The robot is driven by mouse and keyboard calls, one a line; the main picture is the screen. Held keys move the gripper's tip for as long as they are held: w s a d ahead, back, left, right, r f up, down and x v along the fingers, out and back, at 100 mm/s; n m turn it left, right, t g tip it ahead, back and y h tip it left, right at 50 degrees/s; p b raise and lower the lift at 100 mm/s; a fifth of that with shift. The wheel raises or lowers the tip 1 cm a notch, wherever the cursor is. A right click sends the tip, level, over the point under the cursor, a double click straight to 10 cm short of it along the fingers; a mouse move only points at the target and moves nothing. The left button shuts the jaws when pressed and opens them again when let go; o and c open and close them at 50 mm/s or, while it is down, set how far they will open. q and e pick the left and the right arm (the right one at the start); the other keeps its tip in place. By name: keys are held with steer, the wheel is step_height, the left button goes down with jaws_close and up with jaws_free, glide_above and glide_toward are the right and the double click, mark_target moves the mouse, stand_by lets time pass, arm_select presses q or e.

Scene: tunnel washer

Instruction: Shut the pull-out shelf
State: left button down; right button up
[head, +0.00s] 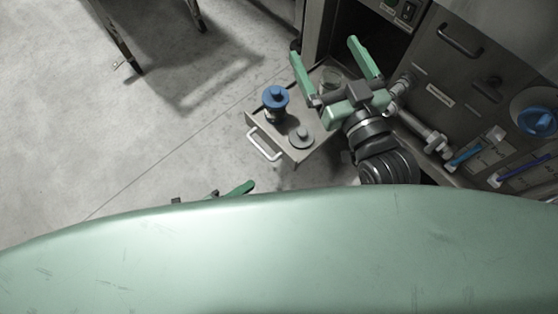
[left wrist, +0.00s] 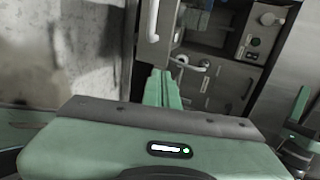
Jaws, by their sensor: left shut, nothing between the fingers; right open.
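The pull-out shelf (head: 258,128) stands out from the dark machine opening in the head view, with a white bar handle (head: 264,145) on its front. A blue-lidded vessel (head: 275,98), a grey-lidded vessel (head: 301,138) and a clear glass vessel (head: 331,78) stand on it. My right gripper (head: 326,62) is open and empty, over the machine side of the shelf. My left gripper (head: 250,187) is low, in front of the shelf and apart from it, mostly hidden by my body. In the left wrist view its fingers (left wrist: 162,88) are shut and empty, below a white handle (left wrist: 153,20).
The machine front (head: 445,65) at the right carries switches, a dark handle, pipes and a blue round part (head: 538,120). A dark-legged table (head: 115,45) stands at the upper left. The floor left of the shelf is clear.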

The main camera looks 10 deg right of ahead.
arm_select(q)
steer(key=b, duration=0.1)
glide_toward(288, 156)
steer(key=b+x, duration=0.1)
steer(key=x, duration=0.5)
steer(key=shift+s+f+b, duration=0.1)
steer(key=shift+b, duration=0.25)
steer(key=shift+d, duration=0.35)
arm_select(e)
steer(key=s+r+t+y, duration=0.2)
steer(key=s+r+t, duration=0.3)
steer(key=r, duration=0.7)
steer(key=shift+s+t+y, duration=0.15)
steer(key=shift+t+y, duration=0.25)
steer(key=shift+t, duration=1)
arm_select(q)
steer(key=shift+w, duration=0.25)
arm_select(e)
steer(key=shift+a, duration=0.1)
